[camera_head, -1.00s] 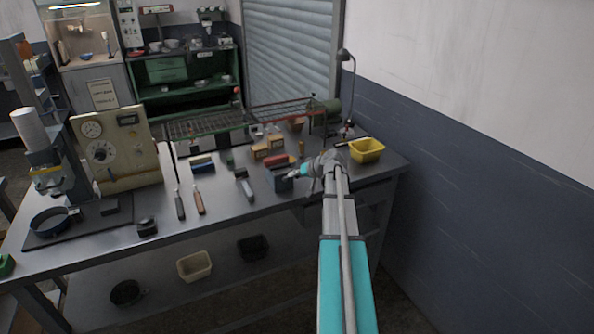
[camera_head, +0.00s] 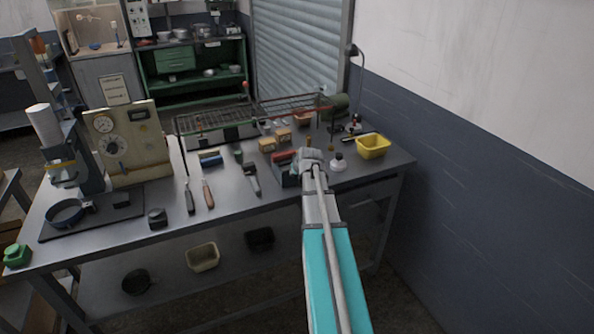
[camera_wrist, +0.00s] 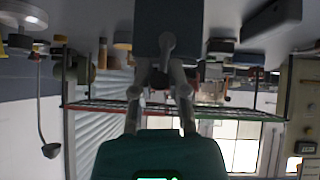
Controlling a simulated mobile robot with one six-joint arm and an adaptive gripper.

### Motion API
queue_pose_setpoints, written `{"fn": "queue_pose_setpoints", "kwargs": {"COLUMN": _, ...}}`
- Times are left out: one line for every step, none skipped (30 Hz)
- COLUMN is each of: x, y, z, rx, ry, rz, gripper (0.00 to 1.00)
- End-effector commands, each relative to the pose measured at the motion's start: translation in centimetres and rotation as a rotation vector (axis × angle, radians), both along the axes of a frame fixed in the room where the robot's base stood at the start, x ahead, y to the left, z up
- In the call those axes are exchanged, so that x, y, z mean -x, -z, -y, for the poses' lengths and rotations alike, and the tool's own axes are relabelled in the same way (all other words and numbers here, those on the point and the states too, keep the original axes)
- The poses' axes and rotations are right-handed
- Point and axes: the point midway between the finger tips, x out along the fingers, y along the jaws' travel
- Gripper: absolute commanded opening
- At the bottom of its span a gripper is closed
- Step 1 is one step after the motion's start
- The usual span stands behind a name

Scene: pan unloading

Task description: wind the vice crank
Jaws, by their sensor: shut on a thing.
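The vice (camera_wrist: 168,18) is a blue-grey block at the top middle of the wrist view, which looks upside down. Its grey crank (camera_wrist: 166,46) sticks out from the block toward me. My gripper (camera_wrist: 162,78) has its two grey fingers closed in around the crank's end; the exact contact is dark and hard to make out. In the head view the vice (camera_head: 284,179) is on the bench near its front edge, partly covered by my arm. The crank and fingertips are hidden there behind my wrist.
A yellow bin (camera_head: 372,146) and a small white-and-dark item (camera_head: 338,162) are right of the vice. A hammer-like tool (camera_head: 251,180) and two handled tools (camera_head: 208,195) lie to the left. A wire rack (camera_head: 215,119) stands behind.

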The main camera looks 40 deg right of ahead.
Motion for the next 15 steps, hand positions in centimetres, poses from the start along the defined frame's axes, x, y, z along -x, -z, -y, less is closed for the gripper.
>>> {"fn": "queue_pose_setpoints", "kwargs": {"x": 0.05, "y": 0.05, "z": -0.14, "rx": 0.004, "ry": -0.002, "rz": -0.004, "gripper": 0.00}}
{"fn": "queue_pose_setpoints", "kwargs": {"x": 0.05, "y": 0.05, "z": -0.14, "rx": 0.006, "ry": -0.001, "rz": -0.005, "gripper": 0.00}}
{"fn": "queue_pose_setpoints", "kwargs": {"x": 0.04, "y": 0.04, "z": -0.14, "rx": 0.008, "ry": -0.002, "rz": -0.005, "gripper": 0.00}}
{"fn": "queue_pose_setpoints", "kwargs": {"x": 0.05, "y": 0.03, "z": -0.14, "rx": 0.009, "ry": -0.001, "rz": -0.005, "gripper": 0.00}}
{"fn": "queue_pose_setpoints", "kwargs": {"x": 0.05, "y": 0.03, "z": -0.13, "rx": 0.010, "ry": 0.000, "rz": -0.005, "gripper": 0.00}}
{"fn": "queue_pose_setpoints", "kwargs": {"x": 0.04, "y": 0.03, "z": -0.12, "rx": 0.010, "ry": -0.001, "rz": -0.006, "gripper": 0.00}}
{"fn": "queue_pose_setpoints", "kwargs": {"x": 0.04, "y": 0.03, "z": -0.12, "rx": 0.010, "ry": 0.000, "rz": -0.005, "gripper": 0.00}}
{"fn": "queue_pose_setpoints", "kwargs": {"x": 0.04, "y": 0.03, "z": -0.11, "rx": 0.010, "ry": 0.000, "rz": -0.005, "gripper": 0.00}}
{"fn": "queue_pose_setpoints", "kwargs": {"x": 0.04, "y": 0.03, "z": -0.11, "rx": 0.010, "ry": 0.000, "rz": -0.005, "gripper": 0.00}}
{"fn": "queue_pose_setpoints", "kwargs": {"x": 0.04, "y": 0.03, "z": -0.11, "rx": 0.010, "ry": 0.000, "rz": -0.005, "gripper": 0.00}}
{"fn": "queue_pose_setpoints", "kwargs": {"x": 0.04, "y": 0.03, "z": -0.10, "rx": 0.010, "ry": 0.000, "rz": -0.005, "gripper": 0.00}}
{"fn": "queue_pose_setpoints", "kwargs": {"x": 0.04, "y": 0.03, "z": -0.10, "rx": 0.010, "ry": 0.000, "rz": -0.005, "gripper": 0.00}}
{"fn": "queue_pose_setpoints", "kwargs": {"x": 0.04, "y": 0.03, "z": -0.10, "rx": 0.010, "ry": 0.000, "rz": -0.005, "gripper": 0.00}}
{"fn": "queue_pose_setpoints", "kwargs": {"x": 0.05, "y": 0.02, "z": -0.09, "rx": 0.010, "ry": 0.000, "rz": -0.005, "gripper": 0.23}}
{"fn": "queue_pose_setpoints", "kwargs": {"x": 0.04, "y": 0.03, "z": -0.09, "rx": 0.009, "ry": 0.000, "rz": -0.005, "gripper": 0.31}}
